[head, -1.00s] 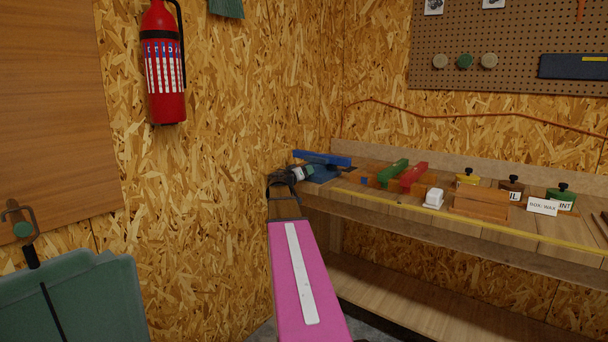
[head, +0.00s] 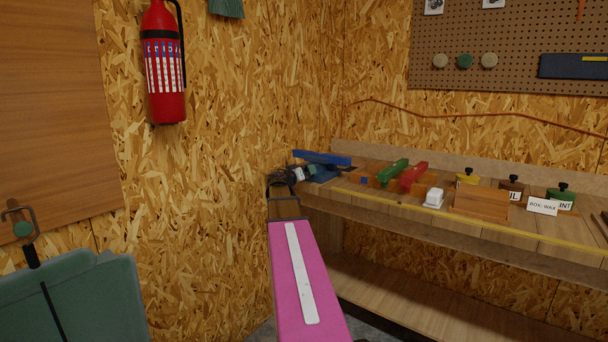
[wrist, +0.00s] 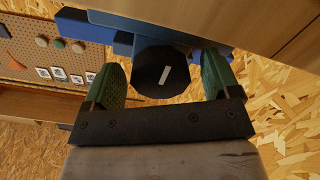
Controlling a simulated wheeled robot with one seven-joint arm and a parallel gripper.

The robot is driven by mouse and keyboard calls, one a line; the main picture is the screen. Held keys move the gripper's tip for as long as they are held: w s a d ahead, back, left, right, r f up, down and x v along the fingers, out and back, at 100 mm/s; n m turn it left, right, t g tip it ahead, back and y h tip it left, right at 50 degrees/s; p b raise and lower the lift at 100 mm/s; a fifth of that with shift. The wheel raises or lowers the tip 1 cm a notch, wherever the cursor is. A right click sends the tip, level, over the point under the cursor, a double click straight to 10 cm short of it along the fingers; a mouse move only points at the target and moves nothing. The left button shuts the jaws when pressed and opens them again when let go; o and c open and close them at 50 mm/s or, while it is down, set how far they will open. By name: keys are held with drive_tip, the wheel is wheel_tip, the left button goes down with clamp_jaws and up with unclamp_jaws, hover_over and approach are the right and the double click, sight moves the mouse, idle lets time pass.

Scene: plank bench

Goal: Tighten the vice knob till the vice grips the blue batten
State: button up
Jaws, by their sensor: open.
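The blue batten (head: 328,159) lies across the top of the blue vice (head: 328,174) at the left end of the bench. The batten also shows at the upper left of the wrist view (wrist: 72,22). The round black vice knob (wrist: 150,75) with a white mark faces me in the wrist view. My gripper (wrist: 164,78) is open, with one green finger on each side of the knob. A narrow gap seems to show beside each finger. In the head view my gripper (head: 306,172) hides the knob. The batten's contact with the jaws cannot be told.
To the right on the bench (head: 400,205) stand green and red pieces (head: 392,173), a white object (head: 434,198), a wooden block (head: 481,204) and several labelled jars (head: 561,196). The OSB wall (head: 230,150) is close on the left.

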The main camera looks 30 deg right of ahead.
drive_tip(key=shift+a, duration=0.1)
drive_tip(key=v, duration=1)
drive_tip(key=shift+s+a, duration=0.2)
drive_tip(key=shift+a, duration=0.05)
drive_tip(key=shift+f, duration=0.1)
